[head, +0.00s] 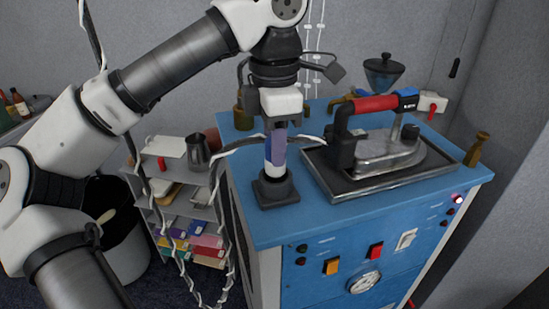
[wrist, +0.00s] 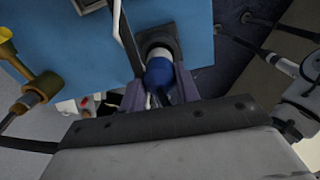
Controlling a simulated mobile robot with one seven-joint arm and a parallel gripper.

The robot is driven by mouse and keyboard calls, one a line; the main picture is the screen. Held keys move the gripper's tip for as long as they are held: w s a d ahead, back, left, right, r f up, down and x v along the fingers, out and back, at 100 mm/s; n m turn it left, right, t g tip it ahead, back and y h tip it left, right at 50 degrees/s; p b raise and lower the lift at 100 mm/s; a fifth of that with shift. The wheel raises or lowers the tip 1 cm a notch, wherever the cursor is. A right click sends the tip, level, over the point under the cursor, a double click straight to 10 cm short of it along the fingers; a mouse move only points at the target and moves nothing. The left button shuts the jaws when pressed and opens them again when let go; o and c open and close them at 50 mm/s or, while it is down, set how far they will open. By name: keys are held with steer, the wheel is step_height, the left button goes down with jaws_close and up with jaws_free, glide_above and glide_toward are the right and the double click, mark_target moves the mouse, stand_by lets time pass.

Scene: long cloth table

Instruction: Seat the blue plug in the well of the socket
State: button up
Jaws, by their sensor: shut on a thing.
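The blue plug (wrist: 158,72) has a blue body and a white lower end, and stands roughly upright between the fingers of my gripper (wrist: 160,88). In the head view my gripper (head: 277,146) points down, shut on the plug, whose white end (head: 273,170) shows below the fingers. The black socket (head: 277,193) has a square base and a round raised collar, and stands on the blue table top. The plug's white end is at the collar's mouth. The socket also shows in the wrist view (wrist: 168,41). The plug hides the well, so I cannot tell how deep the end sits.
A black tray (head: 325,182) with a metal iron-like appliance with a red handle (head: 375,104) stands close to the right of the socket. A loose cable (head: 240,143) passes beside my gripper. The blue top's front edge (head: 365,217) is near. A shelf (head: 190,220) stands left.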

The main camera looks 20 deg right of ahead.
steer(key=shift+f, duration=1.7)
steer(key=shift+f, duration=0.2)
steer(key=o, duration=1)
steer(key=shift+r, duration=0.1)
step_height(320, 180, up, 12)
steer(key=shift+r, duration=0.15)
